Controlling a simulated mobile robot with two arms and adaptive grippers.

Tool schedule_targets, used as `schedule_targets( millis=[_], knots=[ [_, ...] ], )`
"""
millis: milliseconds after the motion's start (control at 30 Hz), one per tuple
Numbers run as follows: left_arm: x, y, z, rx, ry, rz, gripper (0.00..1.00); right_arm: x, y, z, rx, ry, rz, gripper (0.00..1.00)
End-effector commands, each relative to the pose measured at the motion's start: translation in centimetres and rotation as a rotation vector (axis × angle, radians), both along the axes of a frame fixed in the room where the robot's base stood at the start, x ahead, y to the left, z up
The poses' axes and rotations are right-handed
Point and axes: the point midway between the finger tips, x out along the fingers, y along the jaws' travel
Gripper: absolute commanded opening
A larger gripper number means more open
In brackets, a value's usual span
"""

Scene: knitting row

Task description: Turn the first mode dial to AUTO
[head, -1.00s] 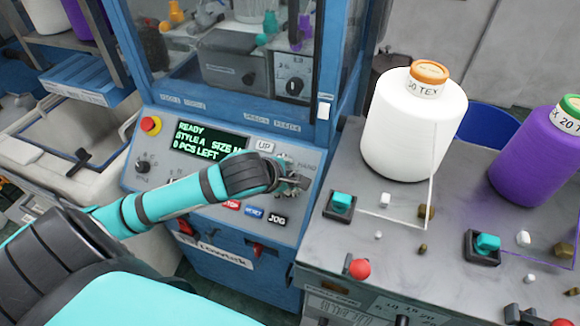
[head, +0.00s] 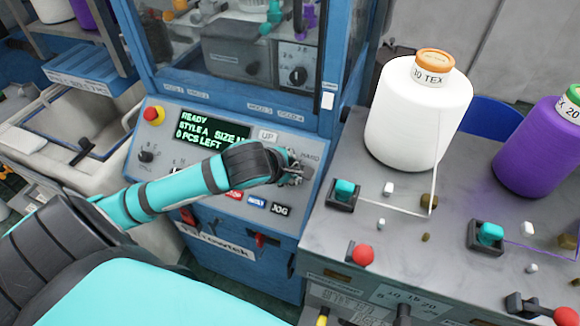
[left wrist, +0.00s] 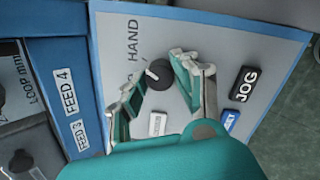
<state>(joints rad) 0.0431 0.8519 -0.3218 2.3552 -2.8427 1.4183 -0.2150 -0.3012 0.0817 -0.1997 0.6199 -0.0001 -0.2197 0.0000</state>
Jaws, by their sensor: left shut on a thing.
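The mode dial is a round black knob with a white pointer mark (left wrist: 158,76) on the knitting machine's sloped control panel (head: 215,185). In the left wrist view its mark lies on the side nearer the HAND label (left wrist: 133,40). My left gripper (head: 296,174) is at the panel's right end, just below that label in the head view. In the left wrist view its fingers (left wrist: 160,88) are on either side of the dial, shut on it. The gripper hides most of the dial in the head view. I cannot read an AUTO label. My right gripper is not in view.
JOG (head: 280,210) and other buttons lie close below the gripper. The green display (head: 205,130) reads READY. A red stop button (head: 154,114) is at the panel's left. The neighbouring bench (head: 390,225) at right holds white (head: 418,118) and purple (head: 540,150) yarn cones.

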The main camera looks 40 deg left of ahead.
Motion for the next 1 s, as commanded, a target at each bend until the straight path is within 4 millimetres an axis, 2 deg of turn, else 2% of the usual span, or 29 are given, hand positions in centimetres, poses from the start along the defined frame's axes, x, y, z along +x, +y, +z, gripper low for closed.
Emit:
schedule_targets(
  millis=[267, 600, 1000],
  knots=[
    [0.0, -0.1, -0.7, -0.094, -0.026, 0.121, 0.0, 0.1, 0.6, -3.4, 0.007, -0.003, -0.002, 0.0],
    [0.1, -0.1, -0.6, -0.285, -0.071, 0.367, 0.0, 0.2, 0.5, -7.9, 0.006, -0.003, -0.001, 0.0],
    [0.0, -0.2, -0.4, -0.492, -0.118, 0.638, 0.0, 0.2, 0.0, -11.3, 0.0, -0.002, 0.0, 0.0]
  ],
)
